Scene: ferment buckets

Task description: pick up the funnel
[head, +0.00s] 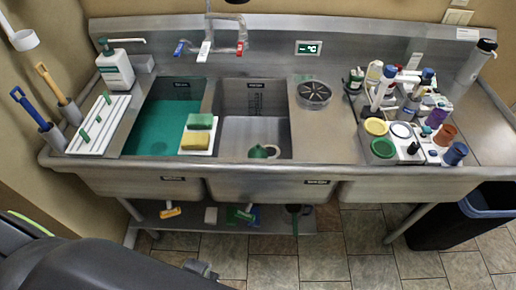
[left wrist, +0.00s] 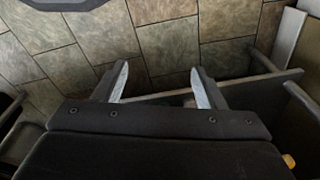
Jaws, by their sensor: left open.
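A small dark green piece (head: 258,152) with a pale curved part beside it lies in the middle basin (head: 243,128). It may be the funnel, but it is too small to be sure. My left gripper (left wrist: 162,84) is open and empty in the left wrist view, its two pale fingertips apart above the tiled floor. In the head view my left arm fills the lower left, in front of the sink and low, well away from the green piece. My right gripper is out of view.
Green and yellow sponges (head: 196,142) sit on a white tray between the basins. The left basin holds green liquid (head: 165,125). Bottles and jars crowd the right counter (head: 345,150). A lower shelf (head: 190,226) holds small items. A black bin (head: 455,222) stands at right.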

